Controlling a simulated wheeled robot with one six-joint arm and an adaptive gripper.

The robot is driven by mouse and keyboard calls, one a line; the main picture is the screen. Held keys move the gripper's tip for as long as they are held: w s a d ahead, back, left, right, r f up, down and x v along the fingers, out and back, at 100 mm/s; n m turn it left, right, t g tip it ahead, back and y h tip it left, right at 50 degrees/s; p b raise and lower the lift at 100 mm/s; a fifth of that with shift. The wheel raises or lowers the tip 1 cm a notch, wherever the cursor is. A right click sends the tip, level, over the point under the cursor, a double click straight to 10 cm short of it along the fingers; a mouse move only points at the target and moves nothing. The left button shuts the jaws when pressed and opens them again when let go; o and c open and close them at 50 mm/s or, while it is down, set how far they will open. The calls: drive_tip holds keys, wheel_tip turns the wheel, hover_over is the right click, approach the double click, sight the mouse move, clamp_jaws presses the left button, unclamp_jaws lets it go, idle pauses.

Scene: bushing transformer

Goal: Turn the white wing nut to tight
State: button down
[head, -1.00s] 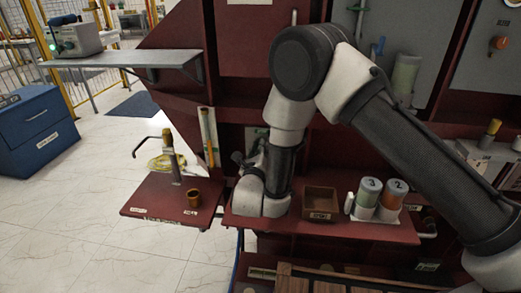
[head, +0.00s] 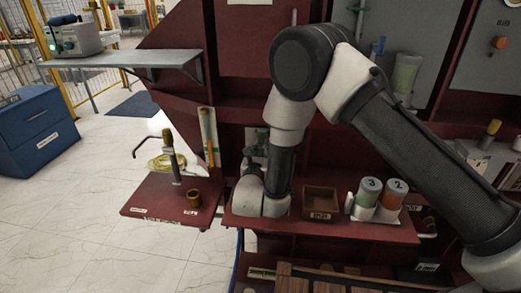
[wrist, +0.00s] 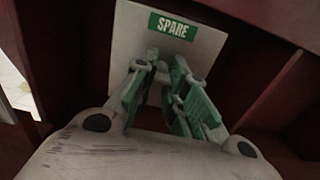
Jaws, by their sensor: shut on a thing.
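In the wrist view, my gripper (wrist: 161,78) points at a pale plate (wrist: 128,52) with a green "SPARE" label (wrist: 172,27). Its two fingers with green pads are drawn together at the plate, just below the label. A small pale piece, apparently the white wing nut (wrist: 162,74), shows between the fingertips. The fingers hide most of it, and I cannot tell its angle. In the head view, my gripper (head: 256,148) is small and partly hidden behind my own arm, and the nut cannot be made out.
Dark red panel walls (wrist: 262,60) flank the plate closely. In the head view, a red shelf below holds a brown box (head: 320,201) and numbered cylinders, green (head: 368,190) and orange (head: 393,194). A side shelf (head: 150,199) bears a yellow-topped post and a small brown cup.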

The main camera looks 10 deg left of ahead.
idle(0.3)
drive_tip(key=c, duration=0.7)
unclamp_jaws()
drive_tip(key=s, duration=1.2)
drive_tip(key=shift+d, duration=0.35)
